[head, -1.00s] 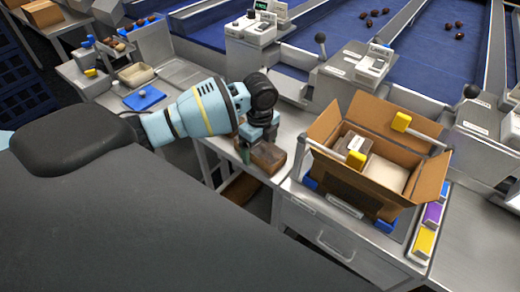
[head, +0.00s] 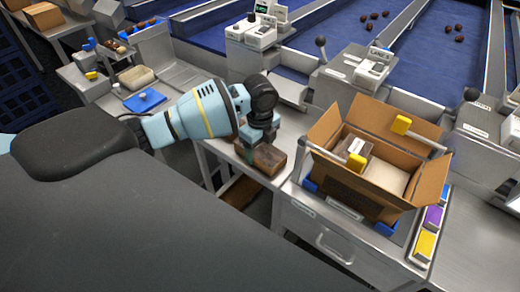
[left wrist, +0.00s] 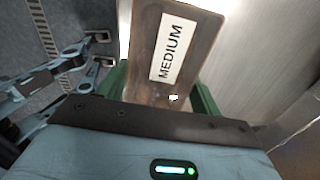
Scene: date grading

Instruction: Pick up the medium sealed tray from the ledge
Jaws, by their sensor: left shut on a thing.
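The medium sealed tray (head: 266,158) is a brown, clear-lidded box at the edge of the steel ledge (head: 225,150). In the left wrist view the tray (left wrist: 160,72) carries a white label reading MEDIUM. My left gripper (head: 252,150) is shut on the near end of the tray, with a green finger on each side in the left wrist view (left wrist: 165,95). I cannot tell whether the tray touches the ledge or is slightly above it. My right gripper is not in view.
Blue conveyor belts (head: 345,32) with dates run behind. A blue pad (head: 145,101) and a beige tray (head: 137,77) lie left.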

